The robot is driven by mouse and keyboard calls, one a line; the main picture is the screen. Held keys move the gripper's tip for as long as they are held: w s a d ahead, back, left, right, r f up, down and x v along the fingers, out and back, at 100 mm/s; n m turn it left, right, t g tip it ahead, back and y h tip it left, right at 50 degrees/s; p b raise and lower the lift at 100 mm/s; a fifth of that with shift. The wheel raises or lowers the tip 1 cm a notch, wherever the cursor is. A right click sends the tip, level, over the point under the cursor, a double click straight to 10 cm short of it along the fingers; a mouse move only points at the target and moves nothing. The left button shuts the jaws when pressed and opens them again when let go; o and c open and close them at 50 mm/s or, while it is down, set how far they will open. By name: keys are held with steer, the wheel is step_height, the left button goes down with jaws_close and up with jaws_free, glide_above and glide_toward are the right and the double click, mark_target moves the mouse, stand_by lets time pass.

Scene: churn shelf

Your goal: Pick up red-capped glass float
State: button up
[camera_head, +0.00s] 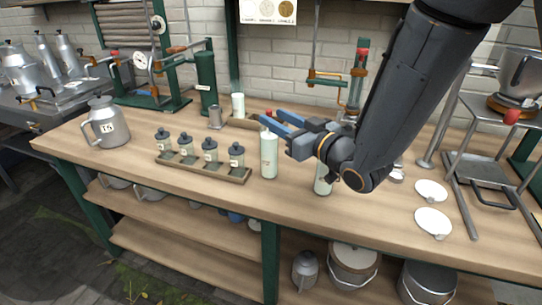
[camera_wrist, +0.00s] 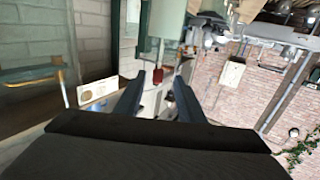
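My gripper (camera_head: 271,116) is open over the bench, its two blue fingers reaching left. In the wrist view its fingers (camera_wrist: 160,82) stand apart with no visible hold on anything. A small red cap (camera_wrist: 157,76) shows in the gap near the fingertips, at the end of a thin clear stem next to a pale green cylinder (camera_wrist: 165,20). In the head view a tiny red spot, likely this cap (camera_head: 268,112), shows by the fingertips above the pale green cylinder (camera_head: 268,157). The glass body of the float is not clearly seen. Contact with the fingers cannot be told.
A rack of several small jars (camera_head: 203,170) stands left of the cylinder. A metal jug (camera_head: 107,122) is farther left. Another pale cylinder (camera_head: 238,105) stands behind, and one (camera_head: 322,180) stands partly behind my arm. White discs (camera_head: 432,221) lie right. The front bench strip is clear.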

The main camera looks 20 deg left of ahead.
steer(key=p+x, duration=0.2)
steer(key=x, duration=0.5)
steer(key=shift+w+a+f, duration=0.15)
steer(key=shift+w+a, duration=0.05)
steer(key=shift+w, duration=0.15)
steer(key=c, duration=0.9)
